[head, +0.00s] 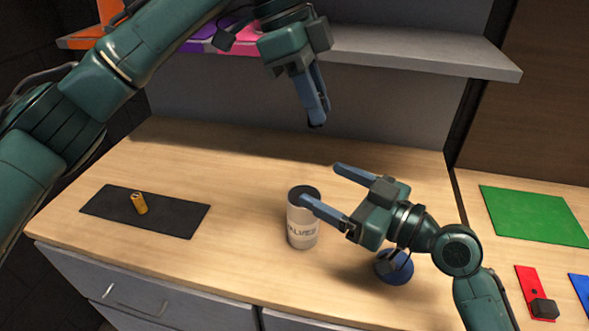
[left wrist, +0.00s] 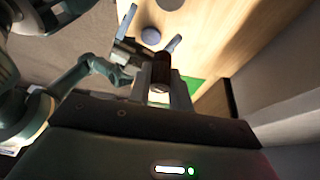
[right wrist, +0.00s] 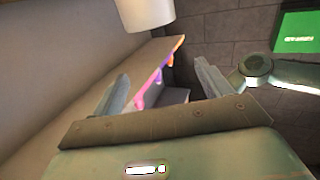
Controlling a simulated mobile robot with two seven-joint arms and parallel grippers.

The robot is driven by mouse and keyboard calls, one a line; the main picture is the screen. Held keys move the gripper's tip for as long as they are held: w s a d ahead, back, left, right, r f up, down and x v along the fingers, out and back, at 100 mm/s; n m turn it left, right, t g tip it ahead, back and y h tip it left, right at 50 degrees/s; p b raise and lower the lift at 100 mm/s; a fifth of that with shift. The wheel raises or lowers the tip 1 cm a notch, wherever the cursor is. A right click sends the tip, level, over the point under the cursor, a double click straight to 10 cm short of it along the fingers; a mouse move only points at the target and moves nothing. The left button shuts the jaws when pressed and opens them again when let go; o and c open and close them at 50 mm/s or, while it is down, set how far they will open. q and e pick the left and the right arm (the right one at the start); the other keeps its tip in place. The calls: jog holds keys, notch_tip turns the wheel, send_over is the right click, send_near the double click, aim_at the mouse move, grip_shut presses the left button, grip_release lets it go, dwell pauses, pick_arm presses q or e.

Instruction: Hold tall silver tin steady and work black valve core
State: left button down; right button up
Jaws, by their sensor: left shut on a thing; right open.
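The tall silver tin (head: 302,228), lettered on its front, stands upright on the wooden bench with its dark top facing up. My right gripper (head: 320,183) is open and empty above the bench at its right; its nearer fingertip overlaps the tin's rim in the head view, and I cannot tell whether they touch. My left gripper (head: 316,122) is raised behind and above the tin, pointing down. It is shut on a dark piece (left wrist: 161,70), apparently the black valve core, which is mostly hidden by the fingers in the head view.
A small brass cylinder (head: 139,203) is on a black mat (head: 180,216) at left. A blue round object (head: 393,268) lies below my right gripper. A green mat (head: 535,214) and a red plate (head: 530,283) are at right. A grey shelf (head: 420,52) overhangs the bench's back.

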send_near(293, 196)
jog(key=shift+x, duration=0.85)
jog(key=x, duration=0.7)
jog(key=shift+w+a, duration=0.15)
jog(key=shift+a, duration=0.15)
jog(key=c, duration=1.1)
pick_arm(q)
jog(key=a+f, duration=0.3)
jog(key=f, duration=0.8)
jog(key=shift+w, duration=0.1)
